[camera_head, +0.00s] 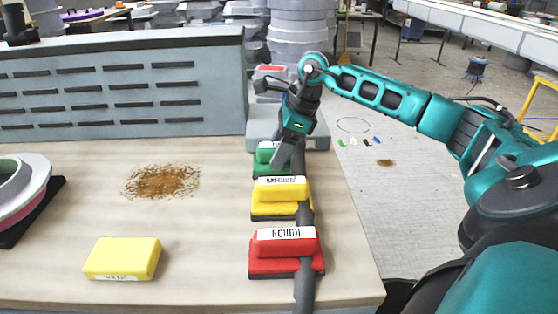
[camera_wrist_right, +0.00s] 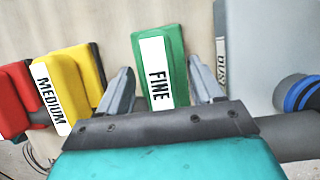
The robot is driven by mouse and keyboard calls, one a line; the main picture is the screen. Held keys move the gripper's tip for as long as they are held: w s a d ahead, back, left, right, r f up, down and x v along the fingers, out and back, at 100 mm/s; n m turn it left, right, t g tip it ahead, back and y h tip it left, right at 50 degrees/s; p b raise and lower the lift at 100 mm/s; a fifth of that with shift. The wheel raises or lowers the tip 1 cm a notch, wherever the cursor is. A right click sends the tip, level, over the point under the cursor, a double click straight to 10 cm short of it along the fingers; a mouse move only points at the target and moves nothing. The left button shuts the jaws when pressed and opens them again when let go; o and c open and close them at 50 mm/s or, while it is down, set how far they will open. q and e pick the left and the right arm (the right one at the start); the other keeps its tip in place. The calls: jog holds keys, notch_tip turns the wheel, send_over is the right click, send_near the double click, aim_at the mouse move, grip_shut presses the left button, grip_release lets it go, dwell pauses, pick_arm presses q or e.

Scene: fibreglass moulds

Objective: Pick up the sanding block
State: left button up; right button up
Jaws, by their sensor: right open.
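A green sanding block (camera_head: 264,158), labelled FINE in the right wrist view (camera_wrist_right: 176,50), lies on the table. A yellow block (camera_head: 280,198) labelled MEDIUM and a red block (camera_head: 285,255) with a coarse-grade label, probably ROUGH, stand in a row in front of it. My right gripper (camera_head: 284,150) is open over the green block and partly hides it. In the right wrist view the right gripper's fingers (camera_wrist_right: 160,72) show on either side of the green block, with gaps. My left gripper is not in view.
A grey box (camera_head: 260,128) with a partly hidden label stands behind the green block. A yellow sponge-like block (camera_head: 122,258) and a brown dust patch (camera_head: 160,182) lie left. A slotted grey panel (camera_head: 120,90) backs the table. A round mould (camera_head: 30,195) is at far left.

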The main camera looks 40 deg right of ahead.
jog(key=shift+f, duration=0.15)
jog(key=c, duration=1.1)
jog(key=shift+c, duration=0.2)
pick_arm(q)
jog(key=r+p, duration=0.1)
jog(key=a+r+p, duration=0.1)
jog(key=p, duration=0.1)
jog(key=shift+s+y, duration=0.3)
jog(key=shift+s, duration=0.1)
pick_arm(e)
notch_tip(320, 180, up, 20)
jog(key=shift+r, duration=0.2)
jog(key=o, duration=0.6)
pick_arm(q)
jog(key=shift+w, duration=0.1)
pick_arm(e)
jog(key=c, duration=0.4)
